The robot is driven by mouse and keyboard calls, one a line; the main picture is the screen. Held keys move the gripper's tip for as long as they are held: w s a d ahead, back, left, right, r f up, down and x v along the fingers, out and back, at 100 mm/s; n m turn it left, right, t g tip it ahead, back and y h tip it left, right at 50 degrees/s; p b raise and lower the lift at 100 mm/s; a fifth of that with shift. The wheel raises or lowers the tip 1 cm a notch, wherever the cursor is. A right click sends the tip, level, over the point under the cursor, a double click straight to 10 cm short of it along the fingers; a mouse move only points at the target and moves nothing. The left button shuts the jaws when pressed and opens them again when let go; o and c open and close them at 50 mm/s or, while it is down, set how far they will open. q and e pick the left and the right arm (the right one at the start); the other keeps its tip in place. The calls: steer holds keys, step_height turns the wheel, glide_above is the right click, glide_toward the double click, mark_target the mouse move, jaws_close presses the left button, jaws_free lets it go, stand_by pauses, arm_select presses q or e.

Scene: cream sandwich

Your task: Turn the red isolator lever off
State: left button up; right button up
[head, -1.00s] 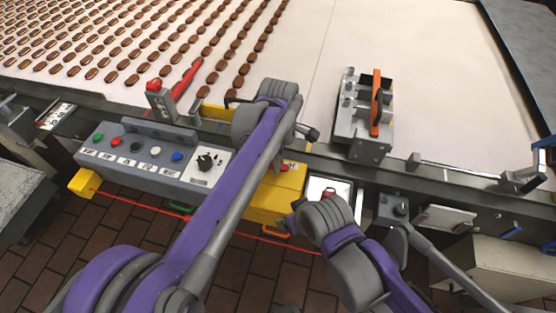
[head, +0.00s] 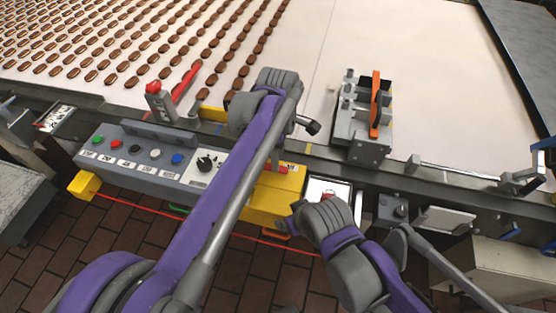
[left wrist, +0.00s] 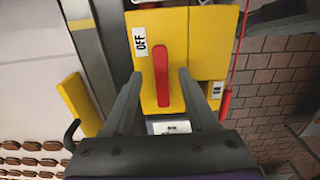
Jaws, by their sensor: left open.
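The red isolator lever (left wrist: 162,76) sits on the front of a yellow box (left wrist: 208,45) in the left wrist view. It points lengthwise up that picture, beside an OFF label (left wrist: 140,42). A second small label (left wrist: 216,90) is at the box's right edge. My left gripper (left wrist: 160,72) is open, with one fingertip on either side of the lever in the picture; I see no contact. In the head view the yellow box (head: 270,208) and part of the red lever (head: 277,168) show beside my left arm, which hides the left gripper's fingers.
A grey control panel (head: 135,158) with coloured buttons and a knob is left of the box. A wide conveyor (head: 285,85) with rows of brown bars lies behind. A grey bracket with an orange plate (head: 375,105) stands at its edge. My right arm is close by on the right.

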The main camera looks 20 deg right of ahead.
arm_select(q)
step_height(320, 180, up, 8)
steer(key=shift+f, duration=0.1)
stand_by(0.5)
